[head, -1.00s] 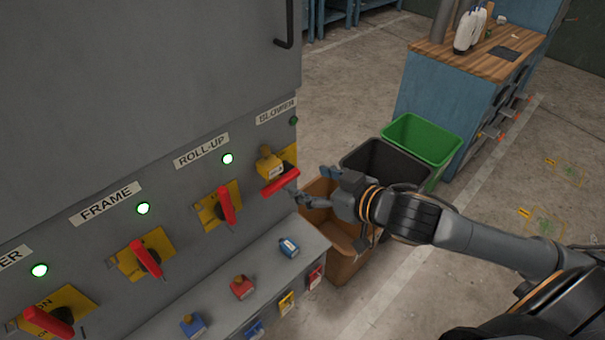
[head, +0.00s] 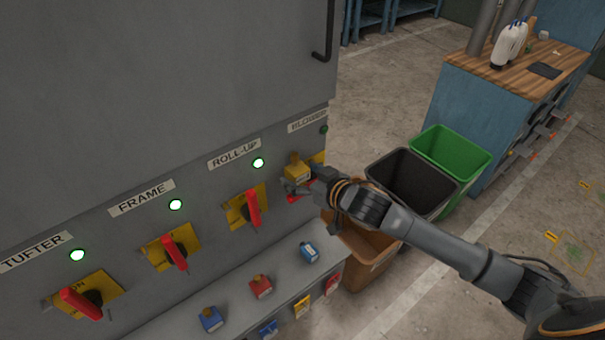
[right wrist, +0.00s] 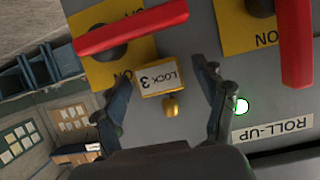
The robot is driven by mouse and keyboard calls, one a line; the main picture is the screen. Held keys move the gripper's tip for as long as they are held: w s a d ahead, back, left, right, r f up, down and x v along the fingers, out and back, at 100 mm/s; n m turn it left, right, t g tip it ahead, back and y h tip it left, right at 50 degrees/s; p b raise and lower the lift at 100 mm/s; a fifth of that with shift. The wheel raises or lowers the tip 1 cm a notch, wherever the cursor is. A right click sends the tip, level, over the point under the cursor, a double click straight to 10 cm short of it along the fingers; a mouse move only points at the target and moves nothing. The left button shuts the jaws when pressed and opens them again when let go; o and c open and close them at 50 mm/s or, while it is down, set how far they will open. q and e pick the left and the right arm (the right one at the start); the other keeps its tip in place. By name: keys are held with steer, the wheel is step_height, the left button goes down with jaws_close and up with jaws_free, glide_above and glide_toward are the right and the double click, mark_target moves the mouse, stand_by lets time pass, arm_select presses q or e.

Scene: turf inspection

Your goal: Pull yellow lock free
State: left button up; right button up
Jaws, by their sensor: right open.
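The yellow lock (head: 297,168) hangs at the BLOWER switch on the grey panel, beside that switch's red handle. In the right wrist view the lock (right wrist: 163,82), labelled LOCK 3, sits between my open fingers, its brass-coloured part toward the palm. A gap shows on each side of it. My right gripper (head: 293,186) is in front of the lock and hides part of the red handle (right wrist: 130,28). The gripper also shows in the right wrist view (right wrist: 164,75). My left gripper is not in view.
The ROLL-UP switch's red handle (head: 253,208) is left of the lock. A ledge below holds blue (head: 309,252) and red locks (head: 261,287). Brown (head: 366,262), black (head: 408,172) and green bins (head: 450,152) stand to the right.

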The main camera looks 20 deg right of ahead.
mark_target(303, 180)
steer(key=c, duration=1.2)
steer(key=shift+s, duration=0.1)
steer(key=shift+s, duration=0.1)
steer(key=shift+s+d+p, duration=0.3)
steer(key=shift+s+p, duration=0.1)
steer(key=shift+s, duration=0.2)
steer(key=shift+s+d, duration=0.1)
steer(key=shift+s, duration=0.15)
steer(key=shift+s+d+r+p, duration=0.1)
steer(key=shift+s+d+p, duration=0.15)
steer(key=shift+s, duration=0.3)
steer(key=shift+s, duration=0.2)
